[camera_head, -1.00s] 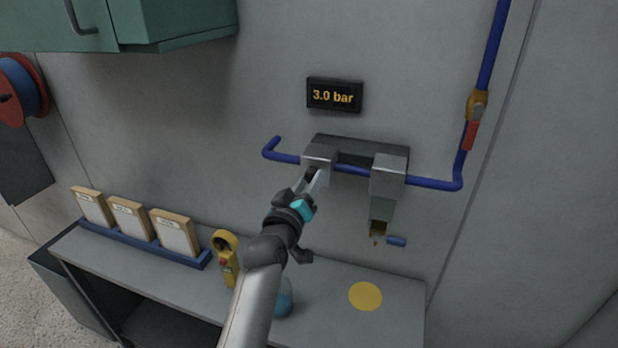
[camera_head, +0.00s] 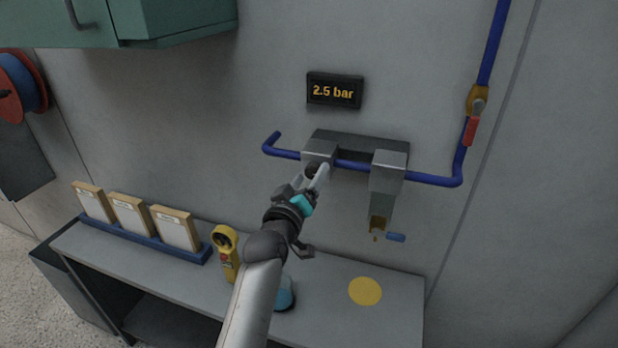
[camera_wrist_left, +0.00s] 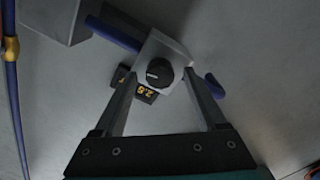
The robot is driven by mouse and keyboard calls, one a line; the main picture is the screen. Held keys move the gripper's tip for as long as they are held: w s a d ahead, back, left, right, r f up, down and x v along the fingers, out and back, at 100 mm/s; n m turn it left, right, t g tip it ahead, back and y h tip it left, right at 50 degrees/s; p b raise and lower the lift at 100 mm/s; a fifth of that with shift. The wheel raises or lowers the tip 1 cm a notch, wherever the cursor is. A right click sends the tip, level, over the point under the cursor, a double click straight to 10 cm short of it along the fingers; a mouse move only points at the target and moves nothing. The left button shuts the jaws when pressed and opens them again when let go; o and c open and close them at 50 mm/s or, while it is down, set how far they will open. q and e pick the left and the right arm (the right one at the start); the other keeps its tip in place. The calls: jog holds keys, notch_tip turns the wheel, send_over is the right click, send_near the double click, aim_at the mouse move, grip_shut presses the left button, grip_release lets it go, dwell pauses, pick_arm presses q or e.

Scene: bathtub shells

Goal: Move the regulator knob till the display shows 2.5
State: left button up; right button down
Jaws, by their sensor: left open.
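The display (camera_head: 334,91) on the wall reads "2.5 bar"; part of it shows behind the regulator in the left wrist view (camera_wrist_left: 147,94). The regulator (camera_head: 320,151) is a grey block on the blue pipe. Its round black knob (camera_wrist_left: 159,72) has a pale pointer mark and shows in the left wrist view, and its dark edge shows at my fingers in the head view. My left gripper (camera_head: 316,176) is open, its fingers spread to either side of the knob, with a gap visible on both sides in the wrist view. My right gripper is not in view.
A second grey block (camera_head: 388,177) with a brass outlet stands right of the regulator. A red-handled valve (camera_head: 472,129) is on the vertical pipe. Below, the bench (camera_head: 320,311) holds a yellow handheld device (camera_head: 227,262), a blue flask (camera_head: 285,294) and a yellow disc (camera_head: 365,291).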

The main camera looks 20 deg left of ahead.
pick_arm(q)
jog(key=s+b, duration=0.1)
jog(key=s, duration=1.4)
jog(key=shift+a, duration=0.25)
jog(key=shift+s, duration=0.1)
jog(key=s+d+f+m+g+b, duration=0.1)
jog(key=s+f+g+b, duration=0.2)
jog(key=f, duration=1.2)
jog(key=s+d+f+m+g+h+b, duration=0.1)
jog(key=s+d+f+m+g+b, duration=0.15)
jog(key=f, duration=1.15)
jog(key=s+d+f+m+g+b, duration=0.1)
jog(key=s+f+g+b, duration=0.2)
jog(key=f, duration=1.2)
jog(key=s+a+f+m+g+b, duration=0.1)
jog(key=s+f+g+b, duration=0.15)
jog(key=s+f, duration=0.65)
jog(key=s+a+f+m+g+b, duration=0.15)
jog(key=s+f+b, duration=0.35)
jog(key=f, duration=0.6)
jog(key=s+a+f+m+g+b, duration=0.1)
jog(key=s+f, duration=0.3)
jog(key=s, duration=0.4)
jog(key=s+a+f+m+g+y+b, duration=0.1)
jog(key=s+a+f+g, duration=0.1)
jog(key=s, duration=0.6)
notch_tip(320, 180, down, 2)
jog(key=shift+s+a+f+g+y, duration=0.1)
jog(key=shift+s+a+g+y, duration=0.25)
jog(key=shift+g, duration=0.4)
